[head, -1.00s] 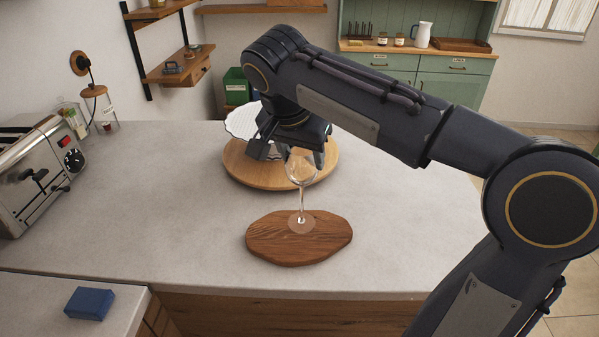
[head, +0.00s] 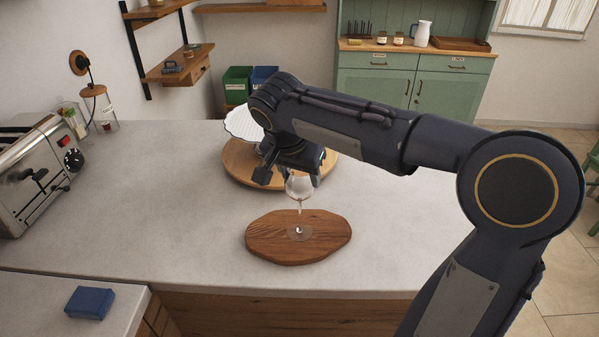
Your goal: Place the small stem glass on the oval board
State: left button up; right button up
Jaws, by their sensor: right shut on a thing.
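The small stem glass (head: 299,188) is clear and upright, with its bowl at my right gripper (head: 294,178). The gripper is shut on the glass from above and behind. The oval board (head: 275,243) is dark brown wood and lies on the grey counter near its front edge. The foot of the glass shows over the middle of the board; I cannot tell whether it touches the wood. My left gripper is not in view.
Behind the gripper a round wooden board (head: 237,163) carries a white fluted dish (head: 240,124). A toaster (head: 38,170) stands at the left. A blue block (head: 90,302) lies on the lower left counter. The counter beside the oval board is clear.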

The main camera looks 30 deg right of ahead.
jog(key=o, duration=0.8)
jog(key=shift+c, duration=0.2)
jog(key=shift+r+p, duration=0.2)
jog(key=shift+p, duration=0.1)
jog(key=v, duration=1.2)
jog(key=s+a+f+n+t+y, duration=0.2)
jog(key=s+f+n+y, duration=0.5)
jog(key=s+f, duration=1.2)
jog(key=shift+s+a+f+n+t+y, duration=0.35)
jog(key=shift+a+n, duration=0.25)
jog(key=shift+n, duration=0.4)
jog(key=shift+w+p, duration=0.1)
jog(key=shift+p, duration=0.2)
